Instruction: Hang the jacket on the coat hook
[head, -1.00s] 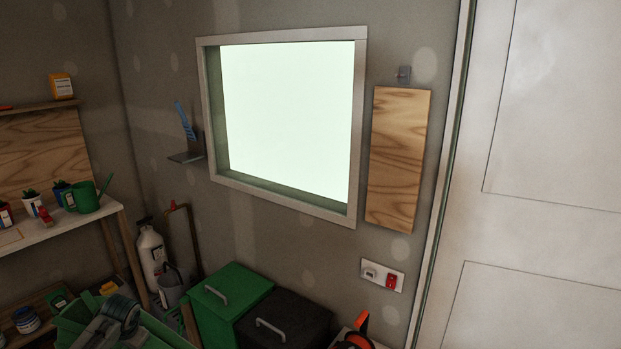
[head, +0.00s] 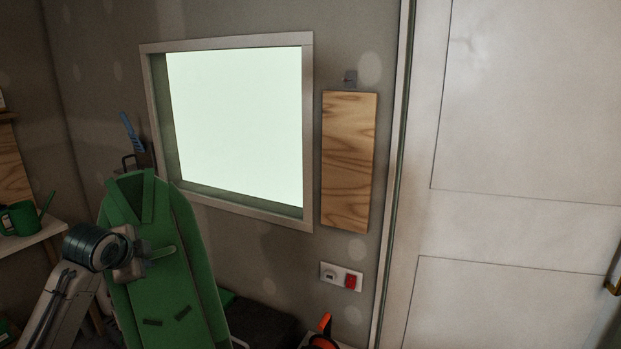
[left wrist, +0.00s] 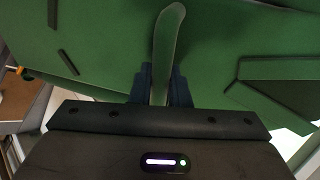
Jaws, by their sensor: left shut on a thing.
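The green jacket (head: 170,285) is upright and slightly tilted at the left of the head view. My left gripper (head: 145,252) is shut on a raised green strip on the jacket's front. In the left wrist view the fingers (left wrist: 160,88) pinch this strip (left wrist: 168,45), and the jacket (left wrist: 100,50) fills most of the picture. A dark loop (head: 128,163) shows at the jacket's top; I cannot tell if it is attached. A small grey hook (head: 350,78) is on the wall above the wooden board, well to the right of the jacket and apart from it. My right gripper is out of view.
The wooden board (head: 348,165) and a bright window (head: 235,125) are on the wall. A socket plate (head: 341,276) sits below the board, and a white door (head: 520,150) is at right. A dark bin stands below.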

